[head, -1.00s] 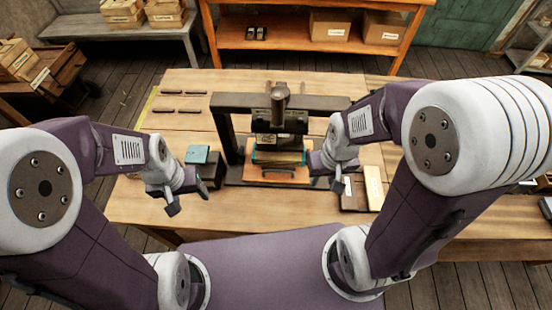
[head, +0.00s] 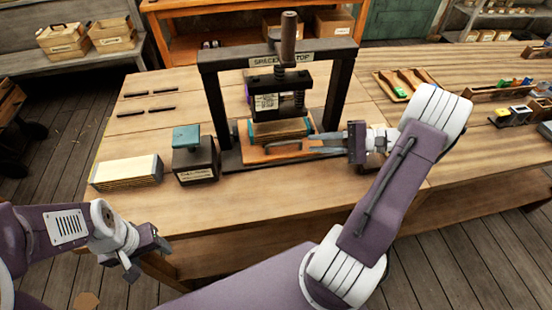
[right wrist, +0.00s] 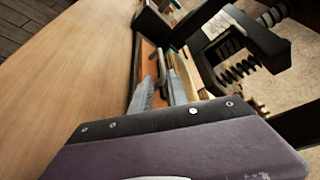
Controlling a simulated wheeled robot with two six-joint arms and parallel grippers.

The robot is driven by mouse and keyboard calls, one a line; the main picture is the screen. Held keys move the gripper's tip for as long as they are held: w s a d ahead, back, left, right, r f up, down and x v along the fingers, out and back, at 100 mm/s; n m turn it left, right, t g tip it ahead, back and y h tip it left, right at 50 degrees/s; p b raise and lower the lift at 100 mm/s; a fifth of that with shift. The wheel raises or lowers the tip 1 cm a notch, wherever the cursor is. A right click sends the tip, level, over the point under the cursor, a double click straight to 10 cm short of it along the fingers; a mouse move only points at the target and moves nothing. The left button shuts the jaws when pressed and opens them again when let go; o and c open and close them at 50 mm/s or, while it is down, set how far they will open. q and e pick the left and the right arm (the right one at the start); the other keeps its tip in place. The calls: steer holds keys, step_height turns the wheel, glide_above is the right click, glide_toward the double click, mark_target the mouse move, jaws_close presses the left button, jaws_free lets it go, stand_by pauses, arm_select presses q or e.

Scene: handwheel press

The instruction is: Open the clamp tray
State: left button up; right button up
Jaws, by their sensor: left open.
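The clamp tray (head: 250,156) is an orange-brown board at the foot of the dark press (head: 212,100), with a dark bar handle (head: 284,147) on its front. A layered block with teal edges (head: 278,130) sits on it under the press head. My right gripper (head: 310,144) reaches in from the right at the tray's front, its two fingers apart beside the handle. In the right wrist view the fingers (right wrist: 160,92) lie close along the tray's edge; whether the handle is between them is unclear. My left gripper (head: 143,258) is open and empty, off the table's front edge.
A dark box with a teal top (head: 187,140) and a stack of pale boards (head: 127,172) stand left of the press. A divided wooden tray (head: 405,84) lies to the right. The table front (head: 240,205) before the tray is clear.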

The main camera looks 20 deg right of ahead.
mark_target(292, 143)
steer(key=shift+d, duration=0.15)
steer(key=shift+w+a+r, duration=0.1)
steer(key=shift+w+a, duration=0.05)
steer(key=shift+a, duration=0.1)
steer(key=x, duration=0.9)
steer(key=shift+d, duration=0.1)
jaws_close()
stand_by(0.8)
